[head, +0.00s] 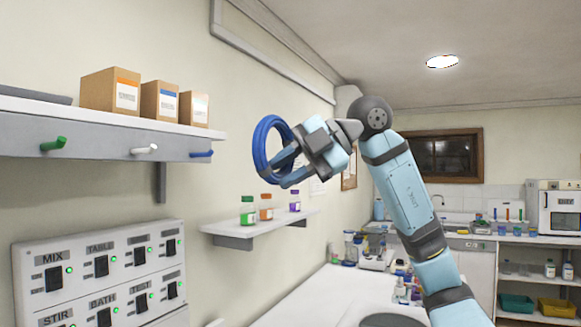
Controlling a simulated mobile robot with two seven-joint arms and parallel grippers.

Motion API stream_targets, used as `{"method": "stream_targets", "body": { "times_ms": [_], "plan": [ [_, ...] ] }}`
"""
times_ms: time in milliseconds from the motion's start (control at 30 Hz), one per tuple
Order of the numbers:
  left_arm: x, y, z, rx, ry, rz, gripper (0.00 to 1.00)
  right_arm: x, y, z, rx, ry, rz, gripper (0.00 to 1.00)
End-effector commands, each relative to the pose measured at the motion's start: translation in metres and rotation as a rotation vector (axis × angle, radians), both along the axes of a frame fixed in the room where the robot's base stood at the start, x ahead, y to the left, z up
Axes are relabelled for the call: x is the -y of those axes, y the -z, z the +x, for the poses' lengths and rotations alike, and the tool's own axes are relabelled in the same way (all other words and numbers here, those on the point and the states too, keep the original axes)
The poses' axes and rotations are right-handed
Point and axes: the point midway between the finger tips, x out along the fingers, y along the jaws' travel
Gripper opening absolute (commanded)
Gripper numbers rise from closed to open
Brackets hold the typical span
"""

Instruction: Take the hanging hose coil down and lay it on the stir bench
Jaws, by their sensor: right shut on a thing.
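The blue hose coil (258,150) is in the head view, held up in the air in front of the wall, above a small shelf with bottles. My right gripper (290,160) is shut on the right side of the coil, and the coil hangs clear of the pegs. The pegs on the shelf rail are green (54,143), white (145,149) and blue (203,154); none carries a coil. A white bench top (310,302) lies below; I cannot tell whether it is the stir bench. My left gripper is not in view.
Three cardboard boxes (112,90) stand on the upper shelf at left. A small wall shelf (228,227) holds three bottles below the coil. A switch panel (85,262) with a STIR label is at lower left. Bottles and equipment (375,250) stand at the bench's far end.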

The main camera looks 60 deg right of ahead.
Motion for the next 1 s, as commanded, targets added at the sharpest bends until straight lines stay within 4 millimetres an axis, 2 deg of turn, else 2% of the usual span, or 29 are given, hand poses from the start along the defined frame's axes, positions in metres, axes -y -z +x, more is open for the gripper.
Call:
{"method": "stream_targets", "body": {
  "times_ms": [133,267,400,467,600,800,1000],
  "plan": [
    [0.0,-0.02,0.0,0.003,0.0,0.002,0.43,-0.001,0.011,0.041,-0.081,0.006,-0.001,0.02],
    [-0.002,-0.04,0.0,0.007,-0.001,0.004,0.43,-0.008,0.041,0.093,-0.212,0.035,-0.005,0.02],
    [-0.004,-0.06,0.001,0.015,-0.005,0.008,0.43,-0.024,0.087,0.144,-0.389,0.095,-0.001,0.02],
    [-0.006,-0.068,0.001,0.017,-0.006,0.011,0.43,-0.032,0.11,0.163,-0.473,0.128,0.005,0.02],
    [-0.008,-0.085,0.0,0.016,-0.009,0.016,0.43,-0.058,0.167,0.196,-0.684,0.207,0.035,0.02],
    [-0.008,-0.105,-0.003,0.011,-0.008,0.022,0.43,-0.102,0.25,0.221,-0.969,0.304,0.104,0.02],
    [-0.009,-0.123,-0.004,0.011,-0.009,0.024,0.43,-0.146,0.322,0.221,-1.187,0.356,0.173,0.02]
  ]
}}
